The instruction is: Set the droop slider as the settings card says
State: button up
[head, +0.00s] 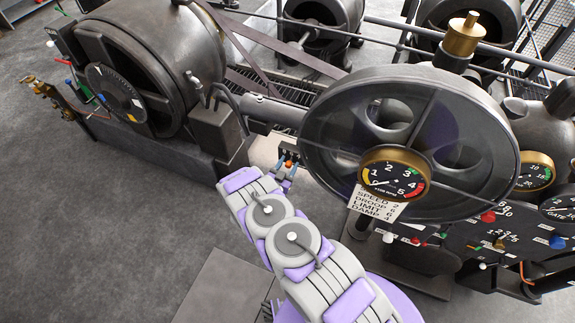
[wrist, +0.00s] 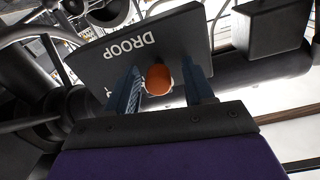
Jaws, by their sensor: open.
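The orange droop slider knob (wrist: 158,78) shows in the wrist view in front of a dark panel (wrist: 108,62), which reads DROOP upside down. The knob also shows small in the head view (head: 288,163). My gripper (wrist: 163,82) is open, with one blue-grey finger on each side of the knob. I cannot tell whether either finger touches it. The slider's scale is mostly hidden by my gripper. The white settings card (head: 377,204) hangs below the round gauge in the head view. It lists SPEED, DROOP, LIMIT and DAMP; the droop number is too small to read surely.
A large flywheel (head: 330,130) with a brass-rimmed gauge (head: 393,174) stands right of my arm. A dark dynamo (head: 150,60) stands at the left. A control panel with coloured knobs (head: 488,216) is at the right. Grey floor (head: 120,230) is clear at lower left.

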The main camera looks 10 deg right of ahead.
jog(key=p+v, duration=0.3)
jog(key=v, duration=1.4)
jog(key=shift+s+p, duration=0.25)
jog(key=shift+p, duration=0.1)
jog(key=shift+a, duration=0.1)
